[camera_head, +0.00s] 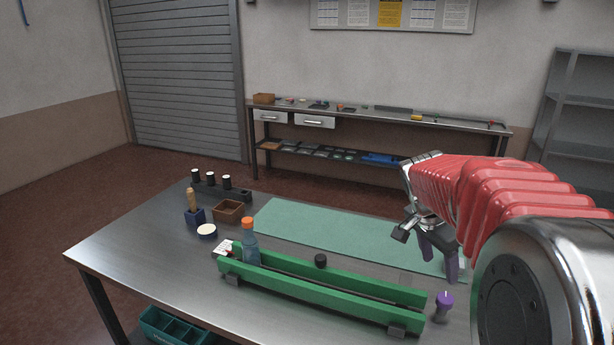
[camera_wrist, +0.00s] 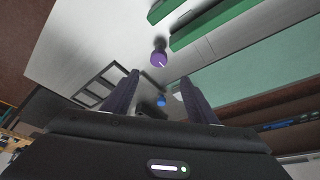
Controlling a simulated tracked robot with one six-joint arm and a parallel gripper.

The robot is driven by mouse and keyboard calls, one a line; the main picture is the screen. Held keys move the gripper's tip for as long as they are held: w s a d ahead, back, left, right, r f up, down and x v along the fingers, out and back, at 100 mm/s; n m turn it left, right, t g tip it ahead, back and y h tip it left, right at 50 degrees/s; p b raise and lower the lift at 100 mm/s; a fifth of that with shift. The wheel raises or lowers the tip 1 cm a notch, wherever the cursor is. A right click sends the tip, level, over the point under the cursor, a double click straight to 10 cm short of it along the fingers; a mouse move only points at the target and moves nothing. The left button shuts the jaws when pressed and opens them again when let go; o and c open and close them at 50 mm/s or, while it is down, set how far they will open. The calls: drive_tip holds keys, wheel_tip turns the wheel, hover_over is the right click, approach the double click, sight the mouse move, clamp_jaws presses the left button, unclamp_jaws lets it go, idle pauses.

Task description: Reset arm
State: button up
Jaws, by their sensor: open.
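My gripper (camera_head: 438,262) hangs over the right end of the metal table (camera_head: 150,245), its dark purple fingers pointing down. In the wrist view my gripper (camera_wrist: 161,80) has its two fingers well apart, with nothing held between them. A small purple-topped piece (camera_head: 443,303) stands on the table just in front of the gripper; it also shows in the wrist view (camera_wrist: 159,58), beyond the fingertips. A small blue round thing (camera_wrist: 161,101) shows between the fingers there, and I cannot tell what it is.
A green mat (camera_head: 330,230) lies behind. A wooden box (camera_head: 229,210) and black-topped rack (camera_head: 210,190) stand at left.

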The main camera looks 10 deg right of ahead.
drive_tip(key=s+a+n+t+y, duration=0.2)
drive_tip(key=s+a+n, duration=0.6)
drive_tip(key=a, duration=0.5)
drive_tip(key=s+a+n+t+y, duration=0.2)
drive_tip(key=s+a+n, duration=0.6)
drive_tip(key=a, duration=0.5)
drive_tip(key=shift+r+t+y, duration=0.3)
drive_tip(key=shift+r+t, duration=0.1)
